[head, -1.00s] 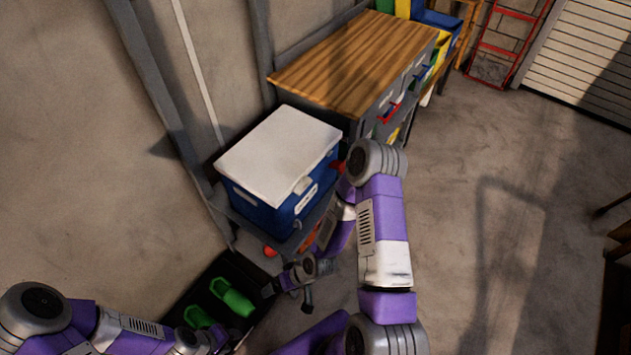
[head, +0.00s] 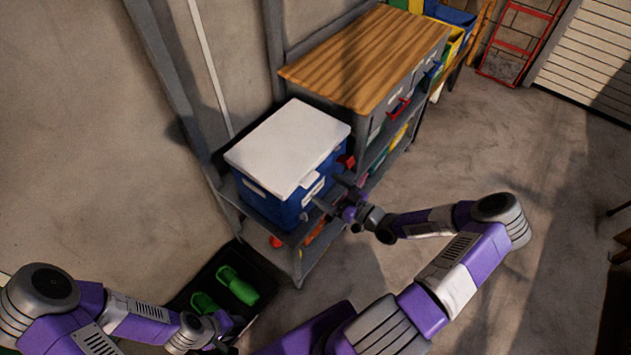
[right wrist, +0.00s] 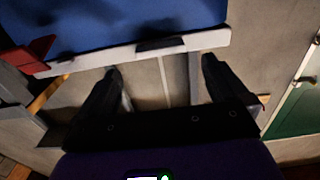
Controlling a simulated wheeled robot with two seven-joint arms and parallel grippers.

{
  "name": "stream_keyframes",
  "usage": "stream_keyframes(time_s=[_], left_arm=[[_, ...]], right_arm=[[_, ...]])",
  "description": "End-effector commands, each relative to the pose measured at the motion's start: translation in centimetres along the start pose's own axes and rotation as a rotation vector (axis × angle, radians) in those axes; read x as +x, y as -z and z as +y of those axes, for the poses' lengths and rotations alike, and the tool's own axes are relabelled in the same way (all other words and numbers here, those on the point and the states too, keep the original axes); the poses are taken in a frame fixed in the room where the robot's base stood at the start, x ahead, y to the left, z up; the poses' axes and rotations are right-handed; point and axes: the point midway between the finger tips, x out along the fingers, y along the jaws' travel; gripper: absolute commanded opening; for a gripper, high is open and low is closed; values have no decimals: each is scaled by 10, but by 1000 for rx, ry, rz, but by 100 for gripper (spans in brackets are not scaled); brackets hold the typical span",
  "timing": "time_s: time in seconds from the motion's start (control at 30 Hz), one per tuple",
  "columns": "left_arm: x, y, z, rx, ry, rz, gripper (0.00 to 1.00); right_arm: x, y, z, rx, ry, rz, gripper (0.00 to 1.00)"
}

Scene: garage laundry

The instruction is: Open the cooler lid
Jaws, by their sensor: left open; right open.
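The cooler has a blue body (head: 285,212) and a white lid (head: 288,145), which lies flat and shut on top. It stands on a grey shelf by the wall. My right gripper (head: 333,192) is open and empty at the cooler's front right side, near the lid's front edge. In the right wrist view the blue body (right wrist: 130,18) fills the top, with a white edge strip (right wrist: 195,39) and a dark patch on it just beyond my spread right fingers (right wrist: 160,68). I cannot tell whether they touch. My left gripper (head: 224,330) is low at the left, partly hidden, away from the cooler.
A wood-topped workbench (head: 370,55) with bins stands right behind the cooler. A red object (head: 346,162) sits close beside the cooler. A black tray (head: 262,282) with green footwear (head: 238,286) lies below, near my left gripper. The floor at right is open.

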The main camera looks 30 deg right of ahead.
Motion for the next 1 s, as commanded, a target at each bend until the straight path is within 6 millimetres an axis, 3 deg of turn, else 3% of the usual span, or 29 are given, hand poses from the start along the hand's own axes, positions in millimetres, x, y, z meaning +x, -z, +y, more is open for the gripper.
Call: stream_keyframes(time_s=[0.3,0.7,1.0], left_arm=[[5,0,-2,0,0,0,43],[6,0,-2,0,0,0,43],[6,0,-2,0,0,0,43]], right_arm=[[47,-1,-1,2,1,0,100],[55,-1,-1,3,0,-3,98],[55,-1,-1,3,0,-3,52]])
